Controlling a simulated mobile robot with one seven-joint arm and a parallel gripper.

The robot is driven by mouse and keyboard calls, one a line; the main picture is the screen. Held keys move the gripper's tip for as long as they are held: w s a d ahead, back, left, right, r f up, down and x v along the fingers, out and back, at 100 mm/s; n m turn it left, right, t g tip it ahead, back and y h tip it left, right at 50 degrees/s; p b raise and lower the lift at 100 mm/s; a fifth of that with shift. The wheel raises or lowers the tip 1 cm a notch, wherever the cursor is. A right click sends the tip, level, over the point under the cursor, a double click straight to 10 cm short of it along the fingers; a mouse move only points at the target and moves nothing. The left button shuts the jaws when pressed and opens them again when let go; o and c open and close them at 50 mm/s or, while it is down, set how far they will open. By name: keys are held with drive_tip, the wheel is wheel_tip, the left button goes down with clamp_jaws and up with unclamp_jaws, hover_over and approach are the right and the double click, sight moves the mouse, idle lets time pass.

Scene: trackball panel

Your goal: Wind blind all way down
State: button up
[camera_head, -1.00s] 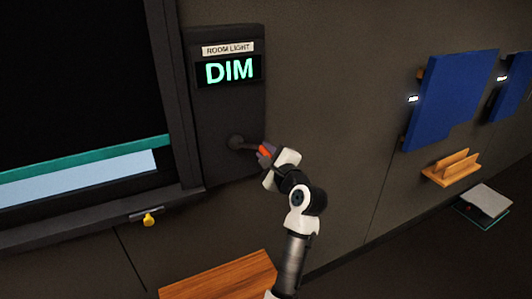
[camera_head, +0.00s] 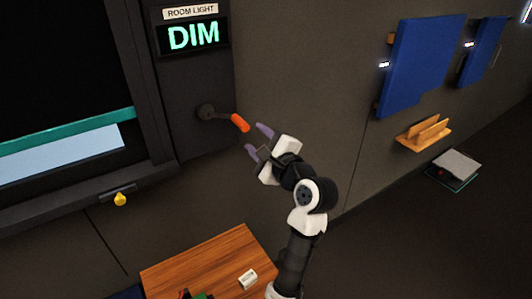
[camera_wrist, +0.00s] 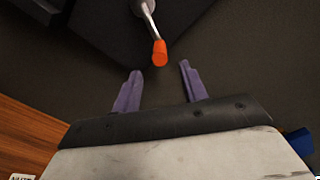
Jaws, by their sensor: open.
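The panel carries a lit sign reading DIM (camera_head: 193,36) under a ROOM LIGHT label. A yellow knob (camera_head: 120,199) hangs below the window. A wooden table (camera_head: 215,262) stands below my arm. Blue boards (camera_head: 425,65) and a wooden rack (camera_head: 423,133) are on the right wall.

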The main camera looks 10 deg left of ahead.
drive_tip(key=v, duration=0.3)
drive_tip(key=shift+s+d+b, duration=0.2)
drive_tip(key=shift+d+b, duration=0.05)
drive_tip(key=shift+b, duration=0.05)
